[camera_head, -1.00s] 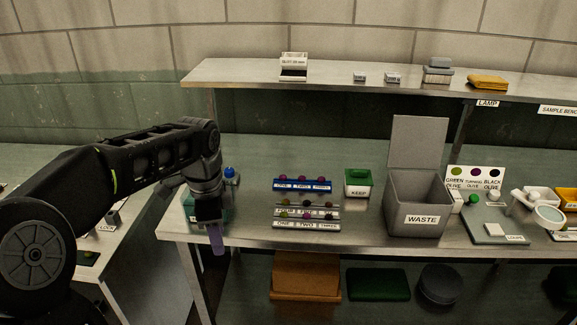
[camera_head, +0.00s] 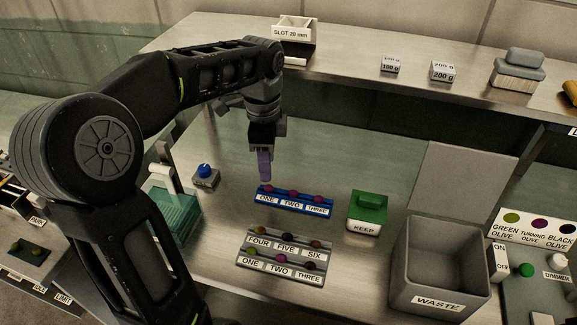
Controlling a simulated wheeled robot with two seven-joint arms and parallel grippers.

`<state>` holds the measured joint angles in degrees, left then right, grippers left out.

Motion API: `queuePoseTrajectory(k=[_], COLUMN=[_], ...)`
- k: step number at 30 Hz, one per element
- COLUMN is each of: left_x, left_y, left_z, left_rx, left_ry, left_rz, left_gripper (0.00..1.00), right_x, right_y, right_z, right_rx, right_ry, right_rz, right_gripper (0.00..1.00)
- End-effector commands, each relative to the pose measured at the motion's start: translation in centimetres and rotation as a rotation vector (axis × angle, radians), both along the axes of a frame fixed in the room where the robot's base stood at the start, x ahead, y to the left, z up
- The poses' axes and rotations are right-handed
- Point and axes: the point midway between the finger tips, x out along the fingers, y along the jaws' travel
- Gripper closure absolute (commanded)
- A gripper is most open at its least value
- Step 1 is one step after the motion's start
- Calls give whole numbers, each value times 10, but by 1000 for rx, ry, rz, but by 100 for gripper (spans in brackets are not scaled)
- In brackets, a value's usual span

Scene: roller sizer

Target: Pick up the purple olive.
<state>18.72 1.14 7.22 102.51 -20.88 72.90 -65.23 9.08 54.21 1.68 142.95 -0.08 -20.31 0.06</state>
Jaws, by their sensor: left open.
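A blue rack (camera_head: 293,208) labelled ONE, TWO, THREE stands on the bench with a reddish-purple olive (camera_head: 293,195) in its middle place and similar ones at either side. A grey rack (camera_head: 281,272) in front holds two rows of olives; its front TWO place has a purple olive (camera_head: 281,258), with green and dark ones beside it. My left gripper (camera_head: 265,178) is open, fingers pointing down, at the left end of the blue rack over place ONE. Its fingers look nearly edge-on, and I cannot tell whether they touch the olive there. My right gripper is out of view.
A green-topped KEEP box (camera_head: 364,225) stands right of the racks, and a grey WASTE bin (camera_head: 438,303) with a raised lid beyond it. A blue-knobbed block (camera_head: 205,181) is at left. A shelf (camera_head: 350,62) runs behind, above the bench.

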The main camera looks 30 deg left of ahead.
Motion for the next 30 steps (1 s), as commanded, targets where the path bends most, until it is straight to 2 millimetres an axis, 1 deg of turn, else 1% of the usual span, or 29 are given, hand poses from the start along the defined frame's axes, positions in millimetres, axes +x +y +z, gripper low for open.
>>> queuePoseTrajectory(k=[13, 21, 30], left_x=[0, 0, 0], left_y=[0, 0, 1], left_z=[-1, -25, -27], left_rx=[0, 0, 0], left_ry=[0, 2, 0], left_rz=[0, 0, 1], left_gripper=[57, 57, 57], right_x=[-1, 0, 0], right_y=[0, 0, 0], right_z=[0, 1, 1], right_rx=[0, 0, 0], right_ry=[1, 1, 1], right_rz=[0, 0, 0], right_gripper=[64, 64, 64])
